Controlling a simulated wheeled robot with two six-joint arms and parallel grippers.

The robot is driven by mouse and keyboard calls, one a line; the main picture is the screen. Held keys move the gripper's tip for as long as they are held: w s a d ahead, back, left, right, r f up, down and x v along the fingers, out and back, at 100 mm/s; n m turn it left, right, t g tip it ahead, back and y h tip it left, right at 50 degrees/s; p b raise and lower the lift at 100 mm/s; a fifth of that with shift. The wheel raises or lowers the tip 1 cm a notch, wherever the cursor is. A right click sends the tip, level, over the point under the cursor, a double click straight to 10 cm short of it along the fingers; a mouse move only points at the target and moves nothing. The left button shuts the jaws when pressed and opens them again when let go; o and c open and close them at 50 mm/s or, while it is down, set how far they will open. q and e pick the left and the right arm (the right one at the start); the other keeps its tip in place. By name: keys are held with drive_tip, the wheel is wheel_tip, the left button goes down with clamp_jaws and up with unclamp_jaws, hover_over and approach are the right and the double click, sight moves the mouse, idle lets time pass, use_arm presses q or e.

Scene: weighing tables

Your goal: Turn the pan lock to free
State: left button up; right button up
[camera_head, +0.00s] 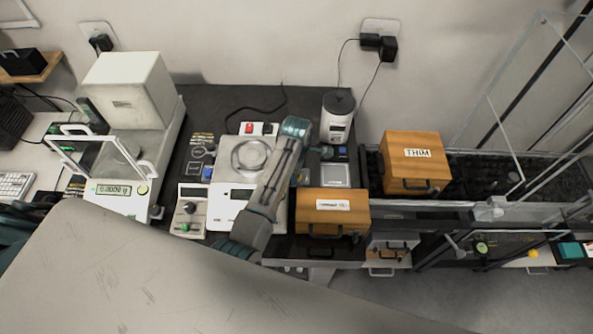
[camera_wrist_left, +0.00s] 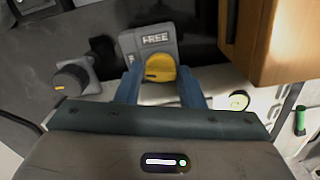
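In the left wrist view the pan lock is a yellow round knob (camera_wrist_left: 161,68) with a dark mark on its face, on a grey block (camera_wrist_left: 133,43) lettered FREE. My left gripper (camera_wrist_left: 161,78) has one finger on each side of the knob, close against it; the gap between the fingers is about the knob's width. The far sides of the knob are partly hidden by the fingers. In the head view an arm of mine crosses the balance (camera_head: 226,214) in the middle of the table; I cannot make out the knob there. My right gripper is not in view.
Beside the lock is a black knob (camera_wrist_left: 74,79) with a yellow mark. A wooden box (camera_wrist_left: 262,40) stands close on the right. In the head view a wooden box (camera_head: 311,197) and a white canister (camera_head: 337,122) flank my arm. A glass-shielded balance (camera_head: 115,190) stands left.

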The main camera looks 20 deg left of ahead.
use_arm(q)
drive_tip(key=shift+o, duration=1.3)
drive_tip(key=shift+r, duration=0.2)
wheel_tip(320, 180, up, 10)
drive_tip(key=b, duration=0.3)
drive_tip(key=shift+r, duration=0.25)
